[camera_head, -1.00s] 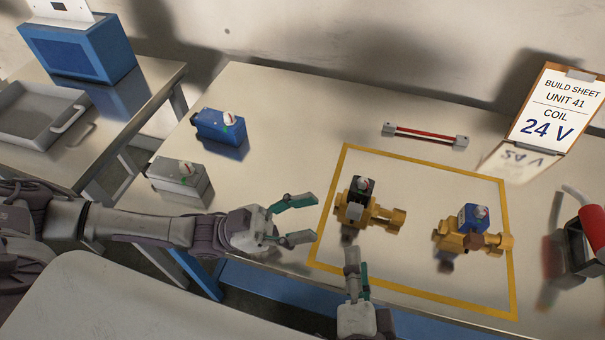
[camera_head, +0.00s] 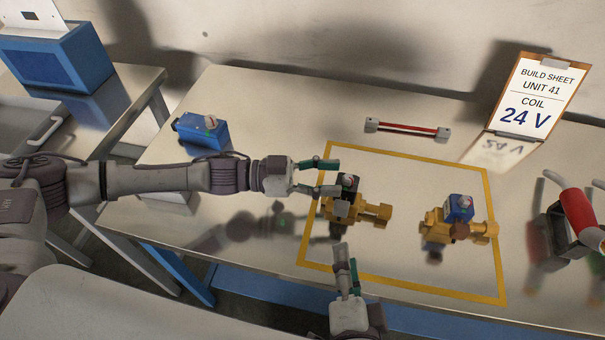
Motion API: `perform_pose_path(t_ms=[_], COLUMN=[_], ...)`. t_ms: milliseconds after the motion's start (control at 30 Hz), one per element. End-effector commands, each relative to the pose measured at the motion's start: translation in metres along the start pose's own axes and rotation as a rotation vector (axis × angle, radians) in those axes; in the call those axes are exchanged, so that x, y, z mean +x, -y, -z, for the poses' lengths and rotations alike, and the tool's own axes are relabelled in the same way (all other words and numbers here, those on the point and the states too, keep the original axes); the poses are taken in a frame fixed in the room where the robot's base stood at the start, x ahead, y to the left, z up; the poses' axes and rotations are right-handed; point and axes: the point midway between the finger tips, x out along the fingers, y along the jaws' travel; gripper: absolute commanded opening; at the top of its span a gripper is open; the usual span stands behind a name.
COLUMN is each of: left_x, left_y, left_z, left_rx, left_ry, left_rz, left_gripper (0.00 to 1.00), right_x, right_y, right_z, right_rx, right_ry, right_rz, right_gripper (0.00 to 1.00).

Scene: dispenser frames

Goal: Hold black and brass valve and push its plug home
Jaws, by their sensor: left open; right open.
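The black and brass valve (camera_head: 345,208) stands inside the yellow outline on the table, at its left side. It has a black coil on top with a small pale knob, and a grey plug at its front, partly hidden. My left gripper (camera_head: 328,178) is open, with its fingertips at the upper left of the valve's black coil. I cannot tell whether they touch it. My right gripper (camera_head: 343,258) points up from the bottom edge, just below the valve. It is empty, and its fingers look close together from this angle.
A blue and brass valve (camera_head: 459,220) stands at the right inside the yellow outline (camera_head: 420,291). A red-and-grey bar (camera_head: 407,130) lies behind. A build sheet (camera_head: 536,97) reads 24 V. A blue box (camera_head: 203,132) stands at the back left, and a red-handled tool (camera_head: 580,216) at the right.

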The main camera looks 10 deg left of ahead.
Motion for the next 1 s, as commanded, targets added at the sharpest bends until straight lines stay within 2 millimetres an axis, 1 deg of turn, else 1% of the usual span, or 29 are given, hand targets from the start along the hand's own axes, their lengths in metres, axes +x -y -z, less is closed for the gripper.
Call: perform_pose_path(t_ms=[33,100,200,300,633,667,900,967,1000], left_x=[0.010,0.020,0.030,0.037,0.041,0.041,0.041,0.041,0.041], left_y=[-0.001,-0.001,0.000,0.000,0.000,0.000,0.000,0.000,0.000], left_z=[0.000,0.000,0.000,0.000,0.000,0.000,0.000,0.000,0.000], left_rx=[-0.001,-0.001,0.000,0.000,0.000,0.000,0.000,0.000,0.000], left_ry=[-0.001,-0.001,0.000,0.000,0.001,0.001,0.001,0.001,0.001], left_rz=[-0.002,-0.002,-0.001,0.000,0.001,0.001,0.001,0.001,0.001], left_gripper=[0.52,0.52,0.52,0.52,0.52,0.51,0.11,0.01,0.00], right_x=[0.000,0.000,0.000,0.000,0.000,0.000,0.000,0.000,0.000], right_y=[0.000,0.000,0.000,0.000,0.000,0.000,0.000,0.000,0.000], right_z=[0.000,0.000,0.000,0.000,0.000,0.000,0.000,0.000,0.000], right_rx=[0.000,0.000,0.000,0.000,0.000,0.000,0.000,0.000,0.000], right_ry=[0.000,0.000,0.000,0.000,0.000,0.000,0.000,0.000,0.000], right_rz=[0.000,0.000,0.000,0.000,0.000,0.000,0.000,0.000,0.000], right_gripper=[0.42,0.42,0.42,0.42,0.42,0.42,0.42,0.42,0.42])
